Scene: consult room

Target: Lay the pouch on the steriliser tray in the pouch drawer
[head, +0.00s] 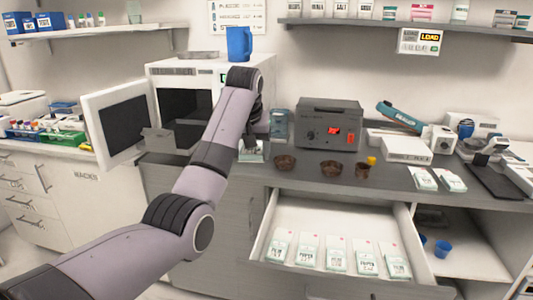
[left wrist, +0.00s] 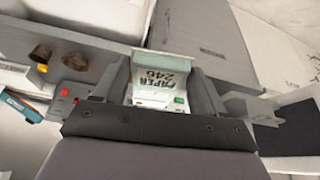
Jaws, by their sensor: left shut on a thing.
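My left gripper (head: 252,143) is shut on a white pouch (head: 253,154), held over the counter in front of the steriliser's right side. In the left wrist view the pouch (left wrist: 162,84) sits between the two fingers, its printed label facing the camera. The white steriliser (head: 215,75) has its door (head: 120,125) open to the left. The pouch drawer (head: 330,217) is pulled open below the counter. Several white and green pouches (head: 337,253) stand along its front; its back is bare. My right gripper is not in view.
More pouches (head: 450,181) lie at right. A blue jug (head: 239,44) stands on the steriliser.

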